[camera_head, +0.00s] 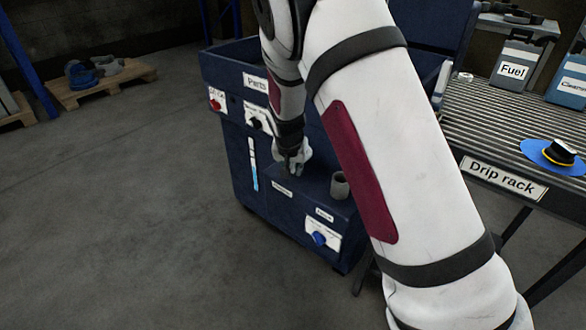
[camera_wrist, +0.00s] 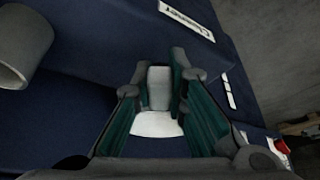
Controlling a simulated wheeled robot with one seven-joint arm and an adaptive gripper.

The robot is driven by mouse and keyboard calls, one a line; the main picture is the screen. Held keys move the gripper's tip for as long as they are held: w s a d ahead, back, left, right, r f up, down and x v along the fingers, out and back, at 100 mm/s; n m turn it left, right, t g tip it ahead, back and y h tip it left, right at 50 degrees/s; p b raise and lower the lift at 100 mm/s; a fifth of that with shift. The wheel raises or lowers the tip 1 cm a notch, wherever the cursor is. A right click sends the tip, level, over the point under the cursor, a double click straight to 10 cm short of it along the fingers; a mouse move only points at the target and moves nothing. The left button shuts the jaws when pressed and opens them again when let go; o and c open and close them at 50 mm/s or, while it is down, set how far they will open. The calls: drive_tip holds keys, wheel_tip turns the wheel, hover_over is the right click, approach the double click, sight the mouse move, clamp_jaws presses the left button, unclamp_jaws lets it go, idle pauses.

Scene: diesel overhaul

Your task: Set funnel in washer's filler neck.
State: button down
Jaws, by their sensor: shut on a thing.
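The washer is the dark blue cabinet (camera_head: 300,215) labelled "Parts" behind my arm. My gripper (camera_head: 293,164) points down just above its lower front ledge, by the "Cleaner" label. In the wrist view my gripper (camera_wrist: 158,90) is shut on a small pale grey piece (camera_wrist: 158,75), with a whitish rounded surface (camera_wrist: 155,124) below it in the picture. I cannot tell whether this piece is the funnel. An open grey cylinder (camera_head: 340,185) stands on the ledge to the gripper's right, apart from it; it also shows in the wrist view (camera_wrist: 20,45). It may be the filler neck.
The drip rack (camera_head: 480,125) stands at right, bearing a wide blue disc-like piece (camera_head: 540,155) with a black and yellow top. A "Fuel" container (camera_head: 513,70) stands behind it. A pallet (camera_head: 105,85) lies back left. The floor at left is clear. My arm hides much of the washer.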

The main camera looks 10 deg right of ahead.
drive_tip(key=c, duration=1.5)
unclamp_jaws()
drive_tip(key=v, duration=1.2)
